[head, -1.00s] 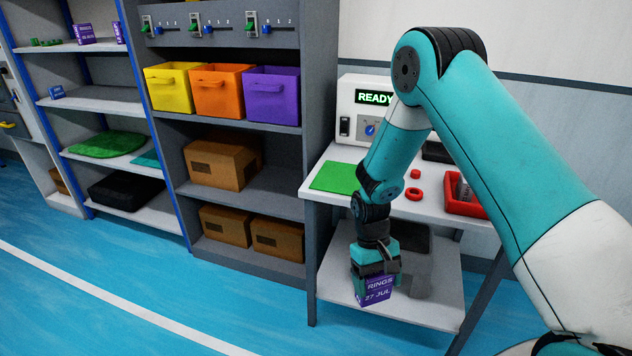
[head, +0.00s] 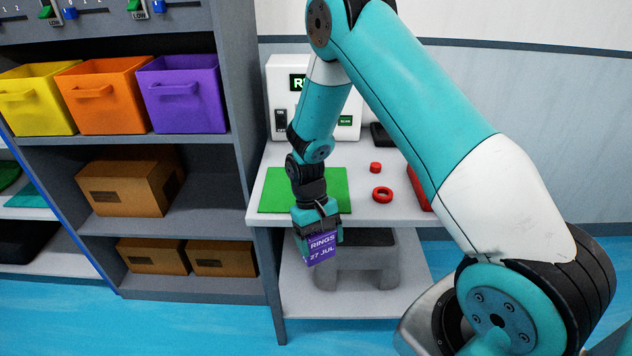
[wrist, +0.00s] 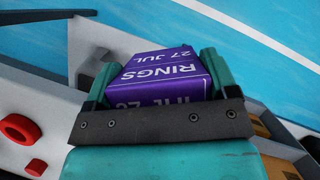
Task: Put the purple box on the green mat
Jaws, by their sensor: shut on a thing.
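The purple box (head: 320,246), marked "RINGS 27 JUL", is in my gripper (head: 318,232). In the wrist view the box (wrist: 165,75) sits between the two teal fingers of my gripper (wrist: 160,90), which are shut on it. The green mat (head: 272,191) lies flat on the white table top at its left side. In the head view my gripper and the box show in front of the mat and the table's front edge, and my arm covers part of the mat. The exact height of the box over the table cannot be told.
On the table (head: 400,213) are a red ring (head: 382,195), a small red part (head: 375,167) and a red tray (head: 418,188). A machine (head: 345,112) stands behind. A grey stool (head: 357,262) is on the lower shelf. The shelf unit (head: 240,150) with coloured bins stands left.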

